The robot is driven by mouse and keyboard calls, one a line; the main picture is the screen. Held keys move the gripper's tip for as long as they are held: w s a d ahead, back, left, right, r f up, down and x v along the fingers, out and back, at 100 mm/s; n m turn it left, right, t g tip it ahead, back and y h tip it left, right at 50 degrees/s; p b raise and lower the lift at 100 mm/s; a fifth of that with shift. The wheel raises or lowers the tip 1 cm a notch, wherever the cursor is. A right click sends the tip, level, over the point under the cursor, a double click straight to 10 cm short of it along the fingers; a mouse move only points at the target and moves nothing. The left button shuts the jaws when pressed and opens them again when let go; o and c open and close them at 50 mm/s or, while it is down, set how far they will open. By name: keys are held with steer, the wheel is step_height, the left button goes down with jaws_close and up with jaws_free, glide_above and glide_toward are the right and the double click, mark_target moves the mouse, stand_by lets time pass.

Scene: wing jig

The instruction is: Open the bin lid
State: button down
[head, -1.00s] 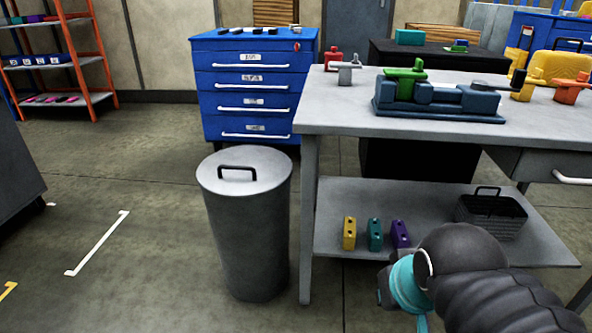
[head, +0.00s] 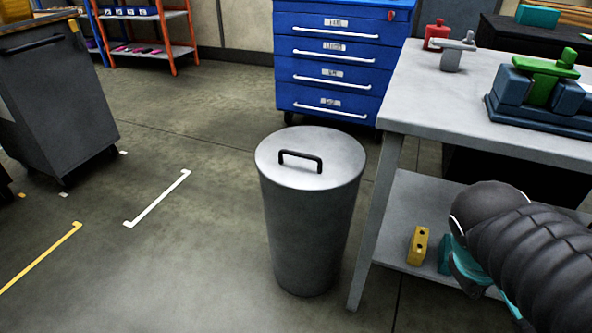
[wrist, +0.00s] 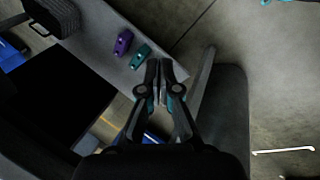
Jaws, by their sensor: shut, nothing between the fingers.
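The bin (head: 308,235) is a tall grey cylinder standing upright on the floor, left of the workbench, in the middle of the head view. Its round grey lid (head: 335,155) lies flat on top, closed, with a black bar handle (head: 300,160) raised from it. My gripper (wrist: 158,68) is shut and empty in the wrist view, apart from the handle. In the head view my arm is at the lower right, in front of the bench shelf, and hides the fingertips. A grey shape right of the fingers in the wrist view looks like the bin.
The workbench (head: 440,100) and its lower shelf (head: 400,225) stand close right of the bin; a yellow block (head: 418,246) and a teal block (head: 445,254) sit on the shelf. A blue drawer cabinet (head: 335,70) stands behind. The floor left of the bin is free.

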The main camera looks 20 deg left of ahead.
steer(key=w+a+f+n+t+h+b, duration=0.1)
steer(key=w+a+f+n+h+b, duration=0.1)
steer(key=w+n+h, duration=0.35)
steer(key=n+t+y+b, duration=0.4)
steer(key=n+t+y, duration=0.4)
steer(key=n+t, duration=1.15)
glide_toward(295, 175)
step_height(295, 175, up, 5)
steer(key=n+g, duration=0.4)
steer(key=shift+t+h, duration=0.25)
steer(key=x, duration=0.9)
steer(key=shift+a, duration=0.1)
steer(key=shift+r, duration=0.15)
